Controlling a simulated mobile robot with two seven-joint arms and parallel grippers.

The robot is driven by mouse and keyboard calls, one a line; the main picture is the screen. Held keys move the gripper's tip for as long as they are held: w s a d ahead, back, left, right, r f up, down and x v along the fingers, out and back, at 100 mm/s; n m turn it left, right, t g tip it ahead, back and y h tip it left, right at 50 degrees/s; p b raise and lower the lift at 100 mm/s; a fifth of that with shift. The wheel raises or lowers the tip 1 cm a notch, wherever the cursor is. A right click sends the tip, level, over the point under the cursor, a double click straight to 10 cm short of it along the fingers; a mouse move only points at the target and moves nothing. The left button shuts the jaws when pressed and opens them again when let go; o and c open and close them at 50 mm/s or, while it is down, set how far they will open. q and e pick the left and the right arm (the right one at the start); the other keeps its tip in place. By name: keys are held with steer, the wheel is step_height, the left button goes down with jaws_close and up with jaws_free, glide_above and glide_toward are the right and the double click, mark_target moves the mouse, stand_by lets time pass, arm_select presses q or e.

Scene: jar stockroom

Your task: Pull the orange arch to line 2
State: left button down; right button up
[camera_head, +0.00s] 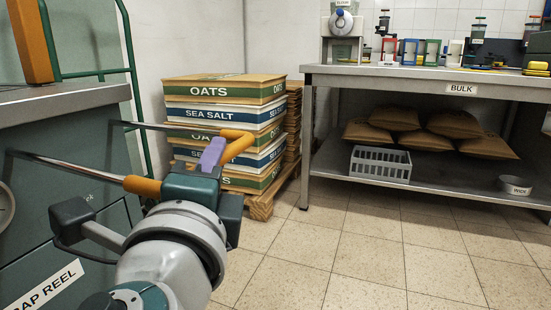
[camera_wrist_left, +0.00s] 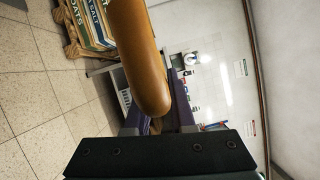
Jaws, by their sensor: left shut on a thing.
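The orange arch (camera_head: 142,186) is an orange bar on two long metal rods that stick out from the green cabinet (camera_head: 60,200) at the left. My left gripper (camera_head: 211,157), with purple fingers, is shut on the middle of the bar and hides part of it. In the left wrist view the orange bar (camera_wrist_left: 140,55) runs large between the fingers, above the dark palm of my gripper. I cannot make out line 2 or any numbered marks. My right gripper is not in view.
A pallet stack of oats and sea salt boxes (camera_head: 220,115) stands behind the arch. A steel bench (camera_head: 400,75) at the right carries jars and coloured frames; sacks (camera_head: 455,124), a grey crate (camera_head: 380,165) and a bowl (camera_head: 515,186) sit on its lower shelf. The tiled floor at centre right is clear.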

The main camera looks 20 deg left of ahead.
arm_select(q)
steer(key=shift+d+r, duration=0.15)
steer(key=shift+d, duration=0.05)
steer(key=c, duration=1.2)
jaws_free()
steer(key=shift+c, duration=0.2)
steer(key=o, duration=0.5)
steer(key=shift+d, duration=0.1)
steer(key=v, duration=0.9)
steer(key=shift+s+f, duration=0.2)
steer(key=shift+s, duration=0.25)
